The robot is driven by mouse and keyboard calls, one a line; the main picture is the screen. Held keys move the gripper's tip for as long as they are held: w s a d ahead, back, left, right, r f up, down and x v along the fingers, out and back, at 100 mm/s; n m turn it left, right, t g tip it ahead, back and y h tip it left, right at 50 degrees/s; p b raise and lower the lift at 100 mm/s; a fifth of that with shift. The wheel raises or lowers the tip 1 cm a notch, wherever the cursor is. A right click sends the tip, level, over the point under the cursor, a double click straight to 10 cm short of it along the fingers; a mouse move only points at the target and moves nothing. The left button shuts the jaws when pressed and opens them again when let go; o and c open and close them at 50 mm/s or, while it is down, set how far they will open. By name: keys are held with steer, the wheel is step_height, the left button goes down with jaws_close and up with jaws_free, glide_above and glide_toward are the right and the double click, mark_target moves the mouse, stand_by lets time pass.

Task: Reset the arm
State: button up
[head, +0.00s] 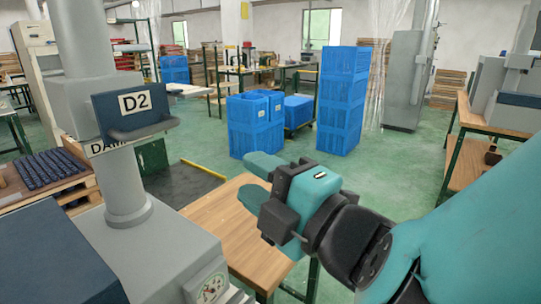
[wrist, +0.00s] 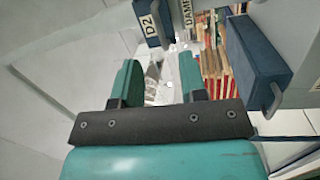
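My gripper (head: 252,181) is held in the air above a wooden-topped table (head: 235,230) in the head view, with its teal fingers pointing left. In the wrist view my gripper (wrist: 160,72) shows its two fingers well apart, with only background between them. It is open and empty. My teal arm comes in from the right of the head view.
A grey machine with a dark blue "D2" box (head: 135,112) stands at the left. Blue crates (head: 343,100) are stacked behind the table. A pallet with a dark tray (head: 48,168) is at far left. Green floor (head: 385,165) is clear beyond the gripper.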

steer(key=w+d+f+m+g+h+p, duration=0.1)
steer(key=w+d+f+m+h, duration=0.2)
steer(key=d+m+h, duration=0.3)
steer(key=w+d+f+m+g+h, duration=0.1)
steer(key=w+d+f+m+h, duration=0.2)
steer(key=d+m, duration=0.5)
steer(key=s+d+m+g+h, duration=0.1)
steer(key=s+d+m+g, duration=0.1)
steer(key=s+g, duration=0.3)
steer(key=s+d+m+g+h+p, duration=0.1)
steer(key=s+g, duration=0.4)
steer(key=s, duration=0.6)
steer(key=d+m, duration=0.1)
steer(key=m, duration=0.1)
steer(key=shift+s+d+r+m, duration=0.3)
steer(key=shift+r+m, duration=0.05)
steer(key=shift+m, duration=0.05)
